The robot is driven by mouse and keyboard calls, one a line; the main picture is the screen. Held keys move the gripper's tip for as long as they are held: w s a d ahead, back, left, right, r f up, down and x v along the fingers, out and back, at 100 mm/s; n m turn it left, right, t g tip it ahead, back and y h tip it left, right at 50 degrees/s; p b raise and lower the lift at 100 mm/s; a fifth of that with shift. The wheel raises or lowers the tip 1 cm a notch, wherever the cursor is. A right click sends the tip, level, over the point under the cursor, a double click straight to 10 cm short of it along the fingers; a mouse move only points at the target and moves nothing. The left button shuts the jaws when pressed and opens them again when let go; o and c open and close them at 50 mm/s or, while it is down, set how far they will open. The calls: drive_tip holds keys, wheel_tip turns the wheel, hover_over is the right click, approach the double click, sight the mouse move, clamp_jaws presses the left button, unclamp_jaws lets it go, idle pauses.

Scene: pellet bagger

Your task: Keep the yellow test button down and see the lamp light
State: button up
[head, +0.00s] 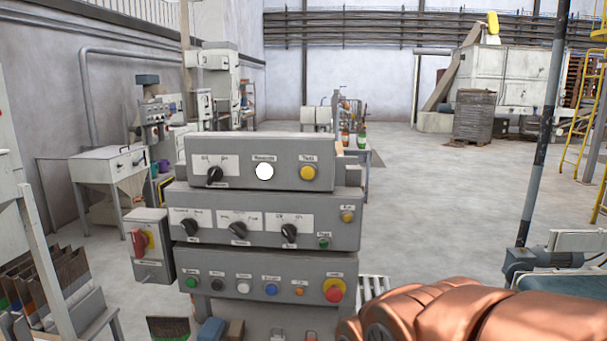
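The yellow test button (308,173) sits at the right of the top grey control box, under a small label that seems to read "Test". Nothing visible touches it. Left of it on the same box is a round lamp (264,171). It shows a flat, bright white, brighter than the white button on the lowest box; I cannot tell for sure whether it is lit. My copper-coloured arm (440,315) fills the lower right corner, in front and right of the control boxes. My gripper's fingers do not show.
The top box also has a black rotary knob (214,174). The middle box (262,244) carries knobs, a smaller yellow button (348,217) and a green one. The lowest box has several coloured buttons and a red emergency stop (334,291). Open floor (450,215) lies to the right.

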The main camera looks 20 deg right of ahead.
clamp_jaws()
idle(0.5)
idle(1.2)
